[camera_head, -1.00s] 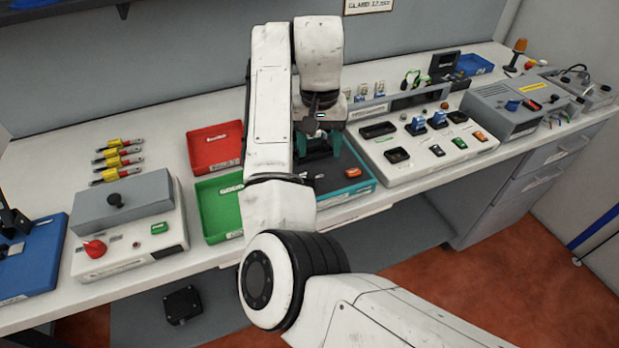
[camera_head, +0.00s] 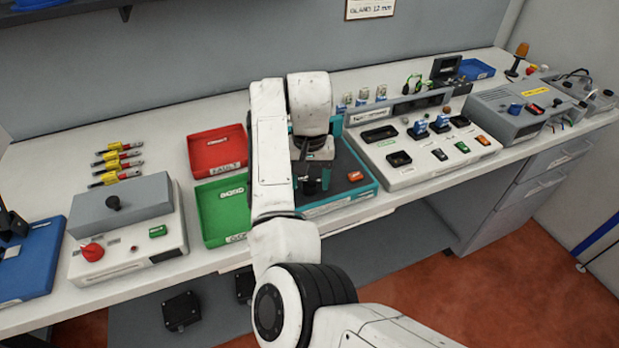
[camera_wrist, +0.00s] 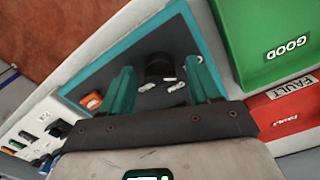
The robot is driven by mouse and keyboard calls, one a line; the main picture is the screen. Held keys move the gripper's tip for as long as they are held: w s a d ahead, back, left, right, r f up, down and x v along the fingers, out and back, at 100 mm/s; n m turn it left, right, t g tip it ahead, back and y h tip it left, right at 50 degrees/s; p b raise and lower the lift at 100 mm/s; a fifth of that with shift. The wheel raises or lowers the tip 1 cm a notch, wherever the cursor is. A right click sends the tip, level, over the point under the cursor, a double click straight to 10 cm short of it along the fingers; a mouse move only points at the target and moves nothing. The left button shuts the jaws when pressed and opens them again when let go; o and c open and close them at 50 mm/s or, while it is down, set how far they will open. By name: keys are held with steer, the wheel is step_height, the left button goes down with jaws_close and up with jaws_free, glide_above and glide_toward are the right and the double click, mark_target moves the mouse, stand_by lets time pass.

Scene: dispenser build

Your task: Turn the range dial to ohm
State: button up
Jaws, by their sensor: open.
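A black round knob (camera_wrist: 160,68), which appears to be the range dial, stands on the dark face of a teal-edged panel (camera_wrist: 104,62). Small white labels lie around it, too small to read. My gripper (camera_wrist: 158,72) is open, its two teal fingers on either side of the knob in the wrist view, with a gap to each. I cannot tell how far above the panel the fingertips are. In the head view my gripper (camera_head: 312,182) is over the teal-edged panel (camera_head: 372,186), and my arm hides the knob.
An orange button (camera_head: 355,176) sits on the panel's right side. A green tray (camera_head: 212,215) and a red tray (camera_head: 205,160) stand to the left. A white test console (camera_head: 420,175) is close on the right. A grey box with a red knob (camera_head: 93,252) stands far left.

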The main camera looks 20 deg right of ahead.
steer(key=shift+f, duration=0.15)
steer(key=shift+c, duration=0.2)
steer(key=c, duration=1)
steer(key=shift+m+p, duration=0.7)
steer(key=shift+m, duration=0.2)
steer(key=m+p, duration=0.2)
steer(key=m, duration=0.1)
steer(key=m+p, duration=0.1)
steer(key=m, duration=0.5)
steer(key=shift+m+p, duration=0.35)
steer(key=shift+m, duration=0.05)
